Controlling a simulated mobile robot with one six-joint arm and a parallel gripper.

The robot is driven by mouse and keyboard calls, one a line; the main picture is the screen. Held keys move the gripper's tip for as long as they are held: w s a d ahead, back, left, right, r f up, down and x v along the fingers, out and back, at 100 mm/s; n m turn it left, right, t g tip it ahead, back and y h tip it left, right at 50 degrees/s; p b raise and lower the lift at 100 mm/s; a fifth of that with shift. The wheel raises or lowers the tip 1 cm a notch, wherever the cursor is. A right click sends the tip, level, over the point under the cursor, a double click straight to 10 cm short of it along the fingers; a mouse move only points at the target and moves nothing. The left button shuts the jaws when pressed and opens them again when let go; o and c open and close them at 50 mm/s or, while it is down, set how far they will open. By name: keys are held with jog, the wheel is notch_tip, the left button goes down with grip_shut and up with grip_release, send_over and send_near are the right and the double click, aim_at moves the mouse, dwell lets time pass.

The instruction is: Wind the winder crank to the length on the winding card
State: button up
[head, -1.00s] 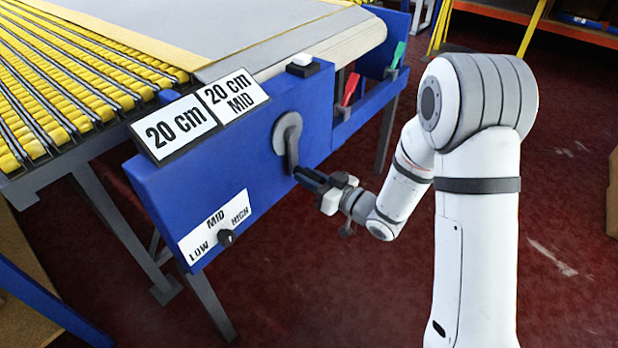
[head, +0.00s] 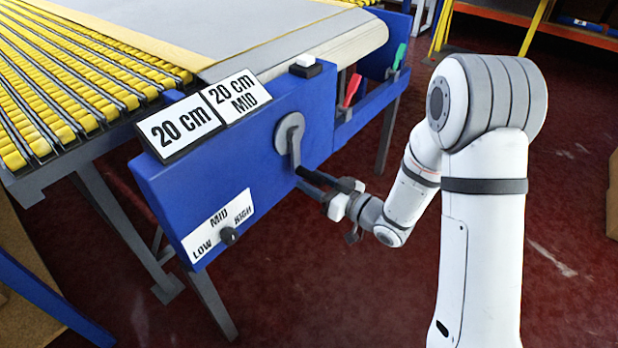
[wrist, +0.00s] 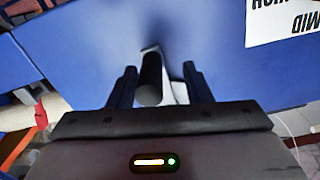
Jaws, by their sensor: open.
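The winder crank (head: 290,134) is a grey disc with a short arm hanging down on the blue housing. Its dark handle (wrist: 151,78) sticks out towards me between my fingers in the wrist view. My gripper (wrist: 160,76) is open around the handle, with a gap visible on both sides. In the head view my gripper (head: 322,187) is at the crank's lower end. The winding card (head: 240,97) reads "20 cm MID". A sign beside it (head: 180,125) reads "20 cm".
A dark knob (head: 229,236) sits on a LOW/MID/HIGH plate (head: 207,240); its pointing is unclear. A white button (head: 305,66), a red lever (head: 351,89) and a green lever (head: 399,55) are on the machine. Yellow rollers (head: 60,85) lie left. The red floor is open at right.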

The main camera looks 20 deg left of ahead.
jog(key=p+v, duration=0.1)
jog(key=v, duration=0.5)
dwell(0.3)
